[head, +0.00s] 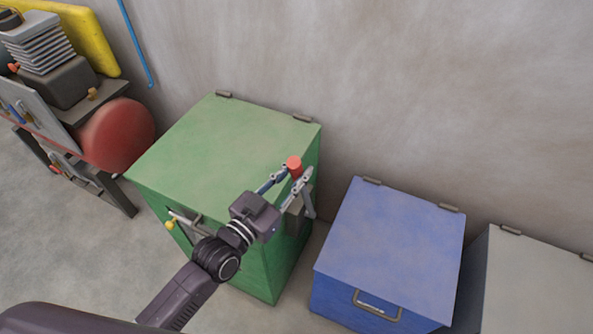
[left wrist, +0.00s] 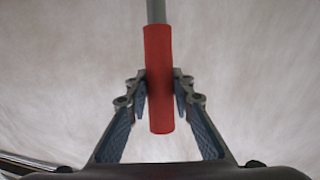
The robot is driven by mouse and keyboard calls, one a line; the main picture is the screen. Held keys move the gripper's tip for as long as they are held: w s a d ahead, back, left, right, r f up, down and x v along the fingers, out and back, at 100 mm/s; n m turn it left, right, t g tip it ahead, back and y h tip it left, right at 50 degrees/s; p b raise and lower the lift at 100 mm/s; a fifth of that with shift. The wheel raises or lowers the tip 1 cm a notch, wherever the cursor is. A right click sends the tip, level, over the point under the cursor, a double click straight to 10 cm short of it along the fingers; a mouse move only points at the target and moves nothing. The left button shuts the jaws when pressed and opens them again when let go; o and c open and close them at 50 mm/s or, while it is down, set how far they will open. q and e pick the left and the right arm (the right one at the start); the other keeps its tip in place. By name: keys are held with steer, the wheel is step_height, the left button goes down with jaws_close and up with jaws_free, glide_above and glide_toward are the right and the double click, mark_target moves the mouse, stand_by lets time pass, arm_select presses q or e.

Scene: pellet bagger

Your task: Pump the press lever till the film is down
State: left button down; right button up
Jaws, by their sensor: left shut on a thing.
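The press lever has a red grip (head: 294,166) on a grey rod (left wrist: 156,12). It stands at the right side of the green box (head: 225,152), which has a closed lid. My left gripper (head: 287,176) is shut on the red grip, and its fingers press the grip from both sides in the left wrist view (left wrist: 159,90). A grey bracket (head: 296,216) shows on the box's right side, partly behind my gripper. A dark opening with a small yellow knob (head: 171,224) is on the box's front, partly hidden by my arm. I cannot make out any film. My right gripper is not in view.
A blue lidded box (head: 392,245) stands to the right, and a grey lidded box (head: 535,275) beyond it. A machine with a red tank (head: 117,134) is at the left. The wall is close behind the boxes. Bare floor (head: 60,235) lies at the left.

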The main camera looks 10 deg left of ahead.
arm_select(q)
steer(key=shift+f, duration=0.1)
steer(key=shift+s+a+f+b, duration=0.1)
steer(key=shift+s+f+b, duration=0.2)
steer(key=shift+b, duration=0.15)
steer(key=s+a+f+t+h+b, duration=0.1)
steer(key=s+a+f+b, duration=0.1)
steer(key=s+b, duration=0.4)
steer(key=s+a+f+m+t+h+b, duration=0.1)
steer(key=s+a+f+t+b, duration=0.1)
steer(key=s+f+b, duration=0.3)
steer(key=shift+s+t+b, duration=0.3)
steer(key=shift+s+b, duration=0.3)
steer(key=shift+b, duration=0.35)
steer(key=c, duration=1.7)
jaws_free()
steer(key=shift+r, duration=0.15)
steer(key=shift+o, duration=0.2)
steer(key=v, duration=1.2)
